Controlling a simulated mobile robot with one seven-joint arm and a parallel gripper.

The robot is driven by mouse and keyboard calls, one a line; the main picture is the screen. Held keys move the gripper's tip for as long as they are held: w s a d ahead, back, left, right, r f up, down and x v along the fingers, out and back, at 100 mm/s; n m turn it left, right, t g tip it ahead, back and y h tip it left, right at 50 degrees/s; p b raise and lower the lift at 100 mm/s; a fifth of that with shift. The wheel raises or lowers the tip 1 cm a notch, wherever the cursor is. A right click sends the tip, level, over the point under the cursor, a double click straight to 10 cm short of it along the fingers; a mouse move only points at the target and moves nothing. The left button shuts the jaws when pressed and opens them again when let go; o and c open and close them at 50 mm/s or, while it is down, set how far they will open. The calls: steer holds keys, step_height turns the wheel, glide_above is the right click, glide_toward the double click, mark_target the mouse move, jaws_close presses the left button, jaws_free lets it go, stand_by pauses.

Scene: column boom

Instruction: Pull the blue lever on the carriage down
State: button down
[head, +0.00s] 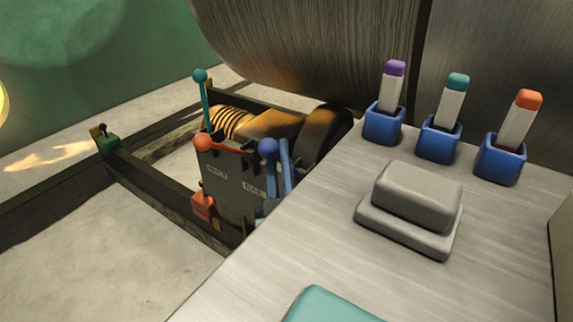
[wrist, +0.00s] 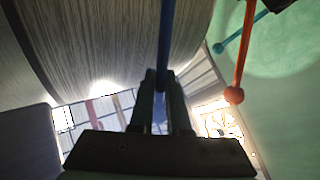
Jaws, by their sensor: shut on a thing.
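The blue lever on the carriage has a round blue knob (head: 269,149) near the table's left edge in the head view. Its blue rod (wrist: 167,35) runs down from the top of the wrist view to between my fingers. My gripper (wrist: 161,82) is shut on this rod. The carriage (head: 228,178) is a dark labelled box on rails. It also bears a lever with an orange-red knob (head: 203,142) and a taller teal lever (head: 202,100). In the wrist view the red knob (wrist: 234,95) and teal knob (wrist: 218,48) are right of my gripper, apart from it.
A table (head: 320,240) fills the right of the head view. It bears a grey block (head: 415,195) and three blue holders (head: 383,125) with capped white sticks. A large metal cylinder (head: 300,45) is behind. Dark rails (head: 165,185) run under the carriage.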

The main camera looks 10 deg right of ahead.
steer(key=shift+s+a+f+n+t+y+b, duration=0.35)
steer(key=shift+f+n+t+y+b, duration=0.25)
steer(key=shift+n+b, duration=0.3)
steer(key=shift+s+a+f+n+t+y+b, duration=0.35)
steer(key=shift+n+y+b, duration=0.35)
steer(key=shift+b, duration=0.25)
steer(key=c, duration=0.9)
jaws_free()
steer(key=p+v, duration=0.3)
steer(key=v, duration=1)
steer(key=shift+a, duration=0.1)
